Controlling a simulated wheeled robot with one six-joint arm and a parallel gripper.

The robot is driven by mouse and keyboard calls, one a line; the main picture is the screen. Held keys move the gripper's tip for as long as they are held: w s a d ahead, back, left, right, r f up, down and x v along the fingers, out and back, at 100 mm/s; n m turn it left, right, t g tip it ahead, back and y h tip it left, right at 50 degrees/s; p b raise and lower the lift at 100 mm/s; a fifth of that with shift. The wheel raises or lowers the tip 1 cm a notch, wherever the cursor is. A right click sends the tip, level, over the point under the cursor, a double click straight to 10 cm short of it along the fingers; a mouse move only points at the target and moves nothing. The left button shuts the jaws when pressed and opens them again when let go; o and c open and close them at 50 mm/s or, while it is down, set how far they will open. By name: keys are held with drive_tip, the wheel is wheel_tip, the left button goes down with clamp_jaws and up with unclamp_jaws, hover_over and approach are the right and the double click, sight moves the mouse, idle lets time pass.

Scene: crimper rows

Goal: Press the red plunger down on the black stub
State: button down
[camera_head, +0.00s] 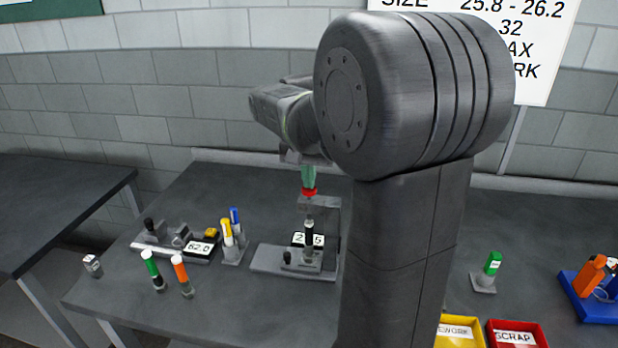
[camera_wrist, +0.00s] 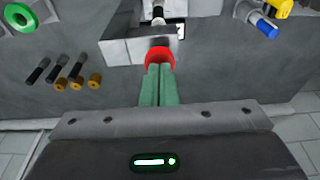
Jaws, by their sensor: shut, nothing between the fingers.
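The red plunger (camera_head: 309,191) sits at the top of a grey press stand with a flat base (camera_head: 265,262). The black stub (camera_head: 309,227) stands upright below it, in line with it, on the press. In the wrist view the red plunger (camera_wrist: 160,56) is a round cap, and part of the black stub (camera_wrist: 158,14) shows beyond it. My gripper (camera_head: 309,177) has green fingers, closed together with nothing between them. Its fingertips (camera_wrist: 158,72) are right at the plunger's top. I cannot tell whether they touch it.
A gauge block marked 62.0 (camera_head: 199,248) and a holder with yellow and blue pens (camera_head: 232,240) stand left of the press. A yellow bin (camera_head: 460,332) and red SCRAP bin (camera_head: 517,336) lie right.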

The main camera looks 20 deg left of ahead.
drive_tip(key=shift+r, duration=0.1)
drive_tip(key=p+v, duration=0.3)
drive_tip(key=w+p+v, duration=0.1)
drive_tip(key=p+v, duration=0.2)
drive_tip(key=shift+w+a+r, duration=0.1)
drive_tip(key=shift+a+r, duration=0.05)
drive_tip(key=shift+r, duration=0.25)
drive_tip(key=shift+w+v, duration=0.2)
drive_tip(key=shift+v, duration=0.85)
drive_tip(key=shift+s+b+x, duration=0.15)
drive_tip(key=shift+b+x, duration=0.4)
drive_tip(key=shift+x, duration=0.35)
drive_tip(key=shift+s+b+x, duration=0.15)
drive_tip(key=shift+b+x, duration=0.35)
drive_tip(key=shift+x, duration=0.45)
drive_tip(key=shift+s+b+x, duration=0.2)
drive_tip(key=shift+b+x, duration=0.35)
drive_tip(key=shift+x, duration=0.35)
drive_tip(key=shift+f, duration=0.1)
